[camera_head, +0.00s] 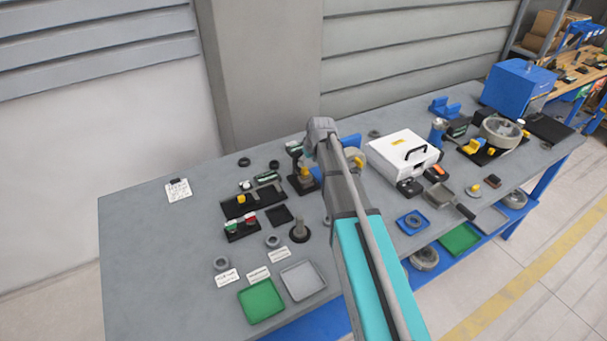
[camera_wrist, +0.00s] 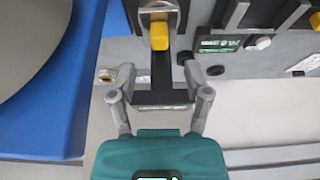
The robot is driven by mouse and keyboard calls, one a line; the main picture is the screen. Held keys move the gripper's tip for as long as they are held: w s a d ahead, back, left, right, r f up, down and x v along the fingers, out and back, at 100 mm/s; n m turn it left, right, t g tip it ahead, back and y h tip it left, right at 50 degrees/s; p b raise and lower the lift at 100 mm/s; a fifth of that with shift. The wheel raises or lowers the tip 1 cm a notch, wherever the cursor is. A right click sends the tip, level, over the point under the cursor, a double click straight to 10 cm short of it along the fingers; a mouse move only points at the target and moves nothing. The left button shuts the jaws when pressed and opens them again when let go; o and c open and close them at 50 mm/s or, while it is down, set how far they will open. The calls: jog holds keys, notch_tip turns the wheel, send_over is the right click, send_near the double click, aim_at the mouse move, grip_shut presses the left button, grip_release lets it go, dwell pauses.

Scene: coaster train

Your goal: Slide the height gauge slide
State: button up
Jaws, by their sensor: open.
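The height gauge (camera_head: 303,187) stands on the bench, with a dark base and a yellow slide (camera_head: 305,172). In the wrist view the yellow slide (camera_wrist: 159,37) sits on the gauge's dark upright at top centre. My gripper (camera_wrist: 158,72) is open and empty, its two fingers spread on either side of the gauge's dark part. The yellow slide lies just beyond the fingertips in that view, and neither finger appears to touch it. In the head view my arm covers my gripper.
A large blue part (camera_wrist: 75,85) with a grey round piece is close on the left in the wrist view. A black tray (camera_head: 238,206) with a yellow-knobbed tool lies left of the gauge. A white case (camera_head: 403,155) stands to the right. The bench's far left is mostly clear.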

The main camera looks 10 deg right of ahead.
aim_at(305, 169)
jog(key=shift+b+x, duration=2.45)
jog(key=shift+x, duration=0.55)
jog(key=shift+r, duration=0.1)
grip_shut()
